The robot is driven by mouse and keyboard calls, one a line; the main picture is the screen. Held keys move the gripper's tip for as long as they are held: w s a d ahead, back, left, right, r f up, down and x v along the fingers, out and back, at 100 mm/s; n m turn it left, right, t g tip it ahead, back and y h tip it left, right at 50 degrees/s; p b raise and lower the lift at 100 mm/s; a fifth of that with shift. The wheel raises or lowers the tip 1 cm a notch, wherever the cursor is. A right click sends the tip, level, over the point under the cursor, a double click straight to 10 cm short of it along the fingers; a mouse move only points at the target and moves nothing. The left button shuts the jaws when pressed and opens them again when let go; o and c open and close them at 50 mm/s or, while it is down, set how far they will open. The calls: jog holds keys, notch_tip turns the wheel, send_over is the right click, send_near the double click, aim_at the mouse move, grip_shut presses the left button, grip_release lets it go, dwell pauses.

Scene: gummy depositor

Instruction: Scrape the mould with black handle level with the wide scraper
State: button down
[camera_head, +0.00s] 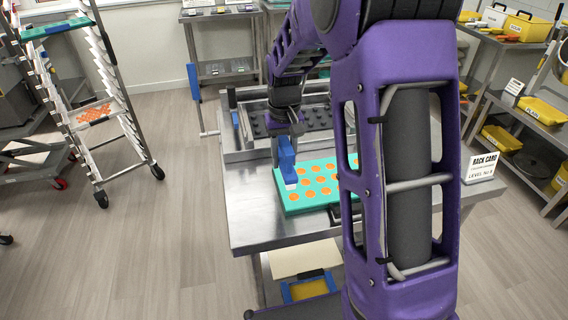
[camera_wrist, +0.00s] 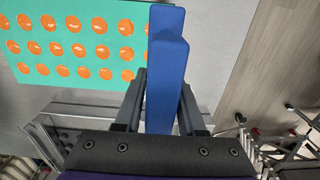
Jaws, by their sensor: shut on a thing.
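The teal mould (camera_head: 308,208) lies on the steel table, its round cavities showing orange fill. It also shows at the upper left of the wrist view (camera_wrist: 70,60). A dark piece at its front edge, partly behind my arm, looks like the black handle (camera_head: 334,213). My gripper (camera_head: 290,130) is shut on the blue wide scraper (camera_head: 287,158), which also shows between my fingers in the wrist view (camera_wrist: 166,70). The scraper points down at the mould's left end, its pale lower edge at the mould. I cannot tell whether they touch. My arm hides the mould's right part.
A depositor frame with a dark perforated tray (camera_head: 310,118) stands behind the mould on the steel table (camera_head: 250,215). A rack card (camera_head: 481,167) stands at right. A wheeled rack (camera_head: 95,110) is at left, shelves with yellow bins (camera_head: 540,108) at right. The table's front left is clear.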

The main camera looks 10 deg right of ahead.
jog(key=shift+r, duration=1.05)
